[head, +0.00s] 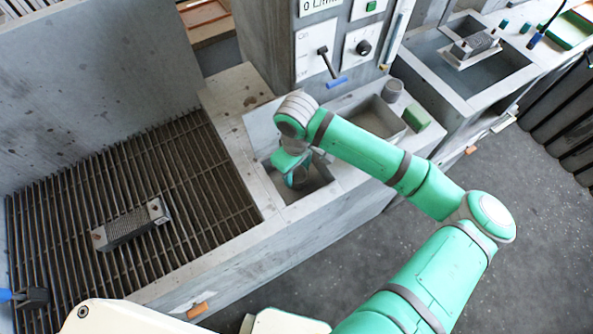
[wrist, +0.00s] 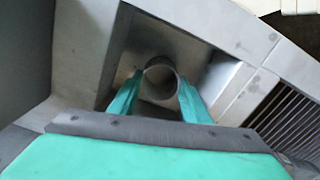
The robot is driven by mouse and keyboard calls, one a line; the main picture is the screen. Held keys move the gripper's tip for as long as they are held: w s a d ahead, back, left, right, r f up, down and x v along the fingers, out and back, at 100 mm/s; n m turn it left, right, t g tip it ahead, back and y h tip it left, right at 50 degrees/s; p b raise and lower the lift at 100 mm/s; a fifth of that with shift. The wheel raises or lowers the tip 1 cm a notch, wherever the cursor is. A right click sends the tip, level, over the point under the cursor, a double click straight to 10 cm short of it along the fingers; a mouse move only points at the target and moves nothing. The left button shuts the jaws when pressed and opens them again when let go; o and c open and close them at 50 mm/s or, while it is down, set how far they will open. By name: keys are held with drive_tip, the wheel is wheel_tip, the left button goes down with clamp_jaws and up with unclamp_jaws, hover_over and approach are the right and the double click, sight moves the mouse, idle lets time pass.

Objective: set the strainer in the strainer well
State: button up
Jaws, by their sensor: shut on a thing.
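My gripper (head: 297,180) reaches down at a square recess in the counter, which looks like the strainer well (head: 322,173). In the wrist view, its two green fingers (wrist: 161,82) are shut on a round grey, ring-like thing, likely the strainer (wrist: 160,68), one finger on each side. The strainer shows within the outline of the well (wrist: 218,78), whose sloped metal walls surround it. I cannot tell whether it touches the well floor. In the head view the gripper and wrist hide most of the strainer.
A slatted grate (head: 80,185) lies left of the well, with a grey perforated block (head: 131,226) on it. Right of the well are a second basin (head: 375,120), a grey cup (head: 393,88) and a green block (head: 416,118). A control panel (head: 318,48) rises behind.

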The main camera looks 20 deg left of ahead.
drive_tip(key=shift+f, duration=0.15)
drive_tip(key=o, duration=1.2)
wheel_tip(320, 180, up, 11)
drive_tip(key=shift+f, duration=0.1)
idle(0.4)
